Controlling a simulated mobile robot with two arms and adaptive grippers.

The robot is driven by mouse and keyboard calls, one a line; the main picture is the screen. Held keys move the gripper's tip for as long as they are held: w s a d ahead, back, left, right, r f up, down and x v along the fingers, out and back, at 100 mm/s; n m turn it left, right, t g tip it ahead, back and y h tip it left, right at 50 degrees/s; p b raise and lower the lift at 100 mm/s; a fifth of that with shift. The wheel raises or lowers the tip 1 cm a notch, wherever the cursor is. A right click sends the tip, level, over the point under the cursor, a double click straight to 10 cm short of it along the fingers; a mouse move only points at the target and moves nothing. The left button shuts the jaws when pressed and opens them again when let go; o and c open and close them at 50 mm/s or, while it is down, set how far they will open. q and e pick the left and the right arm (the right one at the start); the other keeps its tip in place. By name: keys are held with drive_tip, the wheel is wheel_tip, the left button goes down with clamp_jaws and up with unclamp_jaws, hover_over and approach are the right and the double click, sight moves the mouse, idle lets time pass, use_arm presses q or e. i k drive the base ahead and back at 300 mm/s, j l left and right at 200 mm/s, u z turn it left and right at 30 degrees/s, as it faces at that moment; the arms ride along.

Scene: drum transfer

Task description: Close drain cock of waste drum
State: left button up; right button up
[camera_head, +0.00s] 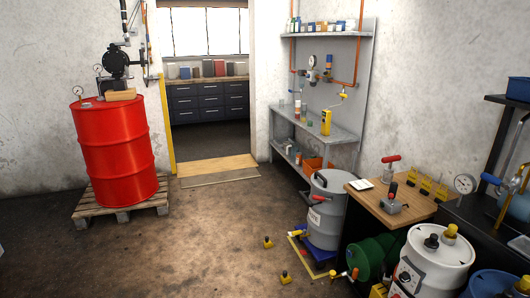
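No label naming the waste drum is readable. A grey drum (327,207) with a dark handle on its lid and a small label stands upright on a blue base right of the middle. A red lever (318,198) shows at its upper front. A green drum (368,258) lies on its side by the bench, with a small orange-and-red tap (350,274) at its front. Which way the tap is turned is too small to tell. A white drum (436,262) with black and yellow caps stands at lower right. Neither of my grippers is in view.
A red drum (116,150) stands on a wooden pallet (122,211) at left. A wooden-topped bench (418,210) holds a red-handled valve (394,196). Yellow pieces (268,243) lie on the floor. The middle floor (210,240) is clear toward the doorway.

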sight(299, 232)
drive_tip(key=i+z, duration=0.1)
drive_tip(key=i, duration=0.5)
drive_tip(key=i+z, duration=0.15)
drive_tip(key=i, duration=0.45)
drive_tip(key=i+j+z, duration=0.1)
drive_tip(key=i, duration=0.45)
drive_tip(key=i+j+u, duration=0.1)
drive_tip(key=i+u, duration=0.3)
drive_tip(key=i+l+u, duration=0.1)
drive_tip(key=i+u, duration=0.3)
drive_tip(key=i, duration=0.15)
